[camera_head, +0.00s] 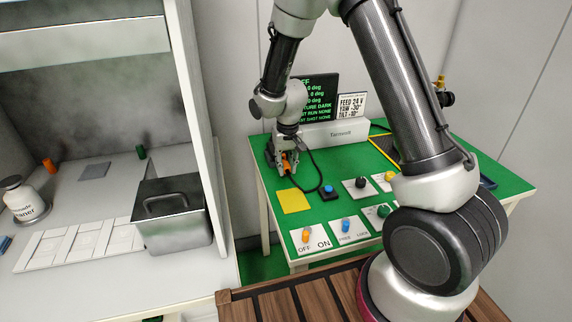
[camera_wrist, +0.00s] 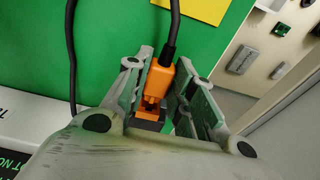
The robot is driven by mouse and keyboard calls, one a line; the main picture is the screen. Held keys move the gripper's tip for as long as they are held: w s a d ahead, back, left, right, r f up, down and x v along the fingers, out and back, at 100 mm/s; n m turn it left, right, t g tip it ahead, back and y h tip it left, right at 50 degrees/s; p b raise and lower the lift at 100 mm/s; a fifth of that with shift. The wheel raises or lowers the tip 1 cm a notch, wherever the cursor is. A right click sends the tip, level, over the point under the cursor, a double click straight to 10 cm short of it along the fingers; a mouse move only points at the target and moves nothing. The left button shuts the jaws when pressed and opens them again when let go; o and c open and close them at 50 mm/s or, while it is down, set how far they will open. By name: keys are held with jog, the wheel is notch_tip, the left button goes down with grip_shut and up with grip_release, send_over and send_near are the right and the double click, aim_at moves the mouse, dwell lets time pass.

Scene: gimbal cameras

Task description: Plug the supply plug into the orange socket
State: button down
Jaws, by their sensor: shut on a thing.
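My gripper (camera_head: 284,166) is low over the left back part of the green table (camera_head: 262,188), in front of the white Gimbal-station box (camera_head: 338,134). In the wrist view its two fingers (camera_wrist: 165,100) are shut on the orange supply plug (camera_wrist: 159,76), one on each side. A black cable (camera_wrist: 170,35) runs out of the plug's rear end. At the plug's front lies more orange and a dark grey block, between the fingers. I cannot tell whether that orange is the socket or part of the plug, nor whether the plug is seated.
A yellow square (camera_head: 294,201) lies in front of my gripper. Knob panels (camera_head: 310,241) line the table's front. A black screen (camera_head: 318,100) and white sign (camera_head: 351,106) stand behind. A black cable (camera_head: 318,170) loops right of my gripper. A white cabinet wall (camera_head: 205,140) stands left.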

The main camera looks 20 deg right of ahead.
aim_at(285, 163)
jog(key=shift+w, duration=1.25)
jog(key=c, duration=1.1)
grip_release()
jog(key=shift+c, duration=0.2)
notch_tip(285, 163, up, 12)
jog(key=s, duration=0.1)
jog(key=shift+s, duration=0.2)
